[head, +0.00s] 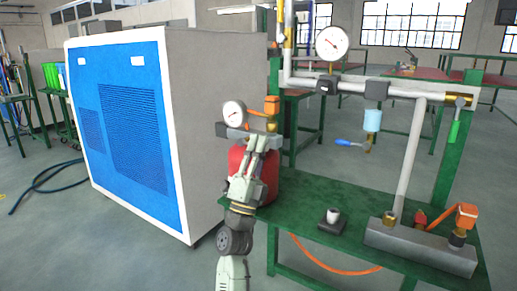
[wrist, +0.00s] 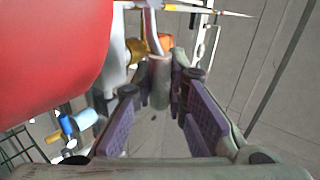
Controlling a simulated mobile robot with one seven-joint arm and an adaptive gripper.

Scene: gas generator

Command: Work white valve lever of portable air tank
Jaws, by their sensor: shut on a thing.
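The portable air tank (head: 267,186) is red and stands on the green bench, partly hidden behind my arm. It fills the upper left of the wrist view (wrist: 45,50). A round gauge (head: 233,112) and an orange fitting (head: 271,105) sit above it. My gripper (head: 260,140) is at the tank's top fittings. In the wrist view its fingertips (wrist: 160,88) close around the pale grey-white valve lever (wrist: 159,72), whose stem runs up past a brass fitting (wrist: 137,50). The pads are apart nearer the palm. In the head view the lever is hidden by my gripper.
A large blue and grey cabinet (head: 130,120) stands close on the left. A pipe rack with a gauge (head: 332,42) and a blue-handled valve (head: 350,143) rises behind the bench. A grey manifold (head: 420,246) and a small dark block (head: 332,226) occupy the bench (head: 300,212).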

